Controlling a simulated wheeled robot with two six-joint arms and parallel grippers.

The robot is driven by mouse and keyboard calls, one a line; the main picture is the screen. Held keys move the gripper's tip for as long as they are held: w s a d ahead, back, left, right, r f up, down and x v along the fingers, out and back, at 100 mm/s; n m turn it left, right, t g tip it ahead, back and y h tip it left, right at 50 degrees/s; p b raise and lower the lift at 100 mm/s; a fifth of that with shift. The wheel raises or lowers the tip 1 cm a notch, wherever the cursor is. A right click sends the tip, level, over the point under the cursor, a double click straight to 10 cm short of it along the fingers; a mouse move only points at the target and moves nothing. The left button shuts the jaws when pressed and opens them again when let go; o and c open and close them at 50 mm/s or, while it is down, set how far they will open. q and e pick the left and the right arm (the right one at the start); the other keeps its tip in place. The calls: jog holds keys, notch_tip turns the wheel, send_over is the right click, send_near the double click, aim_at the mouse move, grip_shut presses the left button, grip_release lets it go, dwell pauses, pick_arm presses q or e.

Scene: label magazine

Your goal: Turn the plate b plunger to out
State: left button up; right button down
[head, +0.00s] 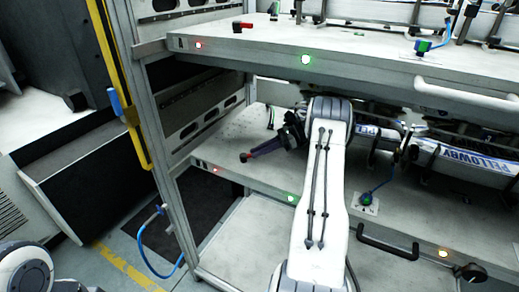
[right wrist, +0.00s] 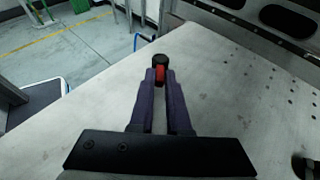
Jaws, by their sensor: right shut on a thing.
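The plunger (right wrist: 160,61), with a black cap and a red band below it, stands on the grey plate (right wrist: 100,120) of the middle shelf. Its dark knob also shows in the head view (head: 243,157), near the left end of that shelf. My right gripper (right wrist: 160,78) has its two purple fingers on either side of the red part and is shut on it. In the head view my right gripper (head: 262,149) reaches left along the shelf, low over the surface. The plunger's base is hidden by the fingers. My left gripper is not in view.
A similar red and black plunger (head: 243,26) lies on the upper shelf. Red (head: 217,169) and green (head: 291,198) lights sit on the middle shelf's front edge. A black handle (head: 387,243) sticks out at right. Rollers (head: 470,160) fill the shelf's right side.

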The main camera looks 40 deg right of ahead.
dwell(0.3)
jog(key=c, duration=0.9)
grip_release()
